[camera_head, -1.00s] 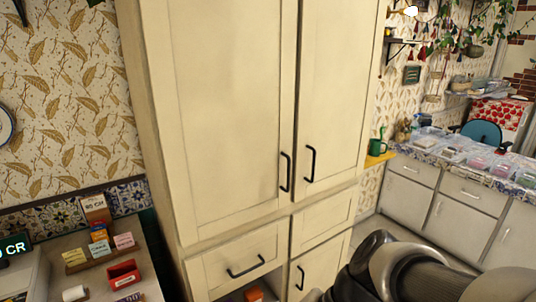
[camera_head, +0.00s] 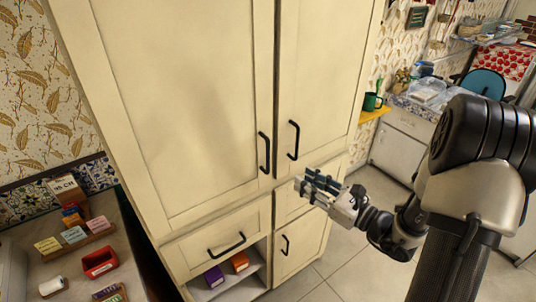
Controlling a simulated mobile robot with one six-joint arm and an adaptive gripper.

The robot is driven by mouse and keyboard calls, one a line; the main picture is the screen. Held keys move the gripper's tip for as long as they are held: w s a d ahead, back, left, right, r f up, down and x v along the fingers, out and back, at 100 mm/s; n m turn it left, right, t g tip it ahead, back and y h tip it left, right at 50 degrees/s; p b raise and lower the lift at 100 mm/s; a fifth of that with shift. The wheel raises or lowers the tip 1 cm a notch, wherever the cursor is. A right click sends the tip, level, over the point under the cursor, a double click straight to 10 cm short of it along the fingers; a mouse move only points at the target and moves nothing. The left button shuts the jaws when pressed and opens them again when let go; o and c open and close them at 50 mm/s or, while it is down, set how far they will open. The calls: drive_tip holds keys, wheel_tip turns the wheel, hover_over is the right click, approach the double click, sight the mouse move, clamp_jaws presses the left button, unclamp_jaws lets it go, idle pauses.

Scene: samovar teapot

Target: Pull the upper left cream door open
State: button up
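The upper left cream door (camera_head: 185,100) is shut and fills the left of the tall cabinet. Its black vertical handle (camera_head: 264,152) sits near its lower right edge. My gripper (camera_head: 305,186) is below and to the right of that handle, in front of the cabinet near the small panel under the right door. It is apart from the handle and points left. Its dark fingers look spread apart with nothing between them.
The upper right door (camera_head: 322,90) with its own black handle (camera_head: 293,140) is shut. A drawer (camera_head: 220,241) is below, above an open shelf with a purple box (camera_head: 214,277) and an orange box (camera_head: 240,262). A counter (camera_head: 70,248) with small goods stands at left.

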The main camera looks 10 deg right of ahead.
sight(268, 170)
drive_tip(key=b+x, duration=0.1)
drive_tip(key=x, duration=1.4)
drive_tip(key=shift+c, duration=0.3)
clamp_jaws()
